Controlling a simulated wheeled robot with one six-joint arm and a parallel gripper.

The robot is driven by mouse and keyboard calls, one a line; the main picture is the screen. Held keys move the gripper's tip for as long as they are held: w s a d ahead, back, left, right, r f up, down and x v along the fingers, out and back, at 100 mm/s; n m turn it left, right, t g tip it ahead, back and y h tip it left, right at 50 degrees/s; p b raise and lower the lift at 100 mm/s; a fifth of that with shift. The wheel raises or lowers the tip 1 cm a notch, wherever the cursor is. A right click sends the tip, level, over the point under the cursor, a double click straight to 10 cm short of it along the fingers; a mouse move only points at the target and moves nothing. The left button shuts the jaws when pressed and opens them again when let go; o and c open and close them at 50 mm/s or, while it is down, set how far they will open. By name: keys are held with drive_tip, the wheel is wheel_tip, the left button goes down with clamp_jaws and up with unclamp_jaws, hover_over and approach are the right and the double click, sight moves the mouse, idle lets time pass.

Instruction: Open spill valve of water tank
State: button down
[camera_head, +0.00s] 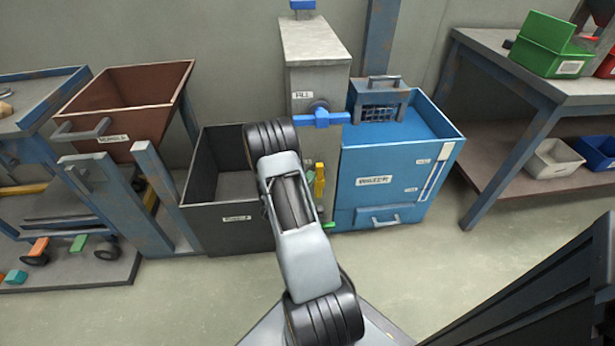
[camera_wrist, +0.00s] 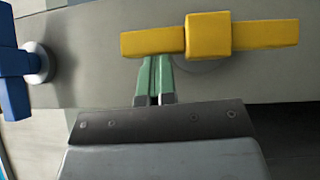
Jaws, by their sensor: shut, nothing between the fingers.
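The yellow valve handle (camera_head: 319,180) is upright on the grey column beside the water tank (camera_head: 385,187), partly behind my arm. In the wrist view the yellow handle (camera_wrist: 208,36) lies across the top as a bar with a square hub. My gripper (camera_wrist: 155,65) is shut and empty, its green fingertips at the lower edge of the bar, left of the hub. I cannot tell whether they touch it. A blue valve handle (camera_head: 322,118) lies level on the column under a "FILL" label. It also shows at the left of the wrist view (camera_wrist: 14,72). The yellow handle's label is hidden.
A dark open bin (camera_head: 233,212) stands left of the column and a brown bin (camera_head: 130,105) farther left. Floor in front of the tank is clear.

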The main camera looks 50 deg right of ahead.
drive_tip(key=shift+s+d+r+m+y+p, duration=0.25)
drive_tip(key=shift+s+d+m+y+p, duration=0.15)
drive_tip(key=shift+m, duration=0.1)
drive_tip(key=shift+w+a, duration=0.1)
drive_tip(key=shift+w, duration=0.05)
